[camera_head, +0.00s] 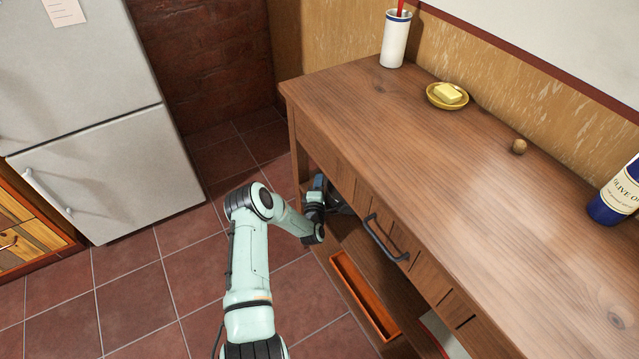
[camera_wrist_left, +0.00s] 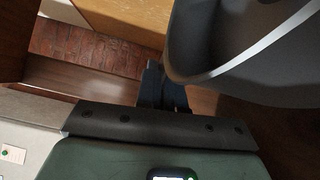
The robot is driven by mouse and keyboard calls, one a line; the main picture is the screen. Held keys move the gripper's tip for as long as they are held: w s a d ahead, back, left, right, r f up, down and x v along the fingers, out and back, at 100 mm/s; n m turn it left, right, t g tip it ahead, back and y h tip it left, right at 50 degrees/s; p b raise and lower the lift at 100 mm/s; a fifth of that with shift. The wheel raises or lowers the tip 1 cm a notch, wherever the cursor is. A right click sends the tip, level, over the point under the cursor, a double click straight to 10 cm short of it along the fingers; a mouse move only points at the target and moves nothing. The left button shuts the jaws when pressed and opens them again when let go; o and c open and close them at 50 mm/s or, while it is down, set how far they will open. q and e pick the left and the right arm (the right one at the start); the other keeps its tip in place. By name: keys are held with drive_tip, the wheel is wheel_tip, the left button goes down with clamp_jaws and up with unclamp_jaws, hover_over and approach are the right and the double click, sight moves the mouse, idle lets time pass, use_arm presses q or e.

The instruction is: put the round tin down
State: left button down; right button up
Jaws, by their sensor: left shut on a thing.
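My left gripper (camera_head: 318,196) reaches into the open shelf space under the top of the wooden sideboard (camera_head: 395,125). In the left wrist view, the left gripper (camera_wrist_left: 163,88) is shut on a large dark grey rounded thing with a pale rim line, which I take to be the round tin (camera_wrist_left: 235,55). Only part of the tin fits in that view. In the head view, the tin is mostly hidden by the sideboard and gripper, and I cannot tell whether it touches the shelf. My right gripper is not in view.
A drawer front with a dark handle (camera_head: 385,238) is close right of my left gripper. An orange tray (camera_head: 364,296) lies on the lower shelf. A white cup (camera_head: 396,40), yellow dish (camera_head: 447,97), small brown ball (camera_head: 519,146) and blue bottle (camera_head: 616,196) stand on top.

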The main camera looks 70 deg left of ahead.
use_arm(q)
drive_tip(key=c, duration=1.7)
unclamp_jaws()
drive_tip(key=shift+f, duration=0.15)
drive_tip(key=o, duration=0.4)
drive_tip(key=shift+o, duration=0.2)
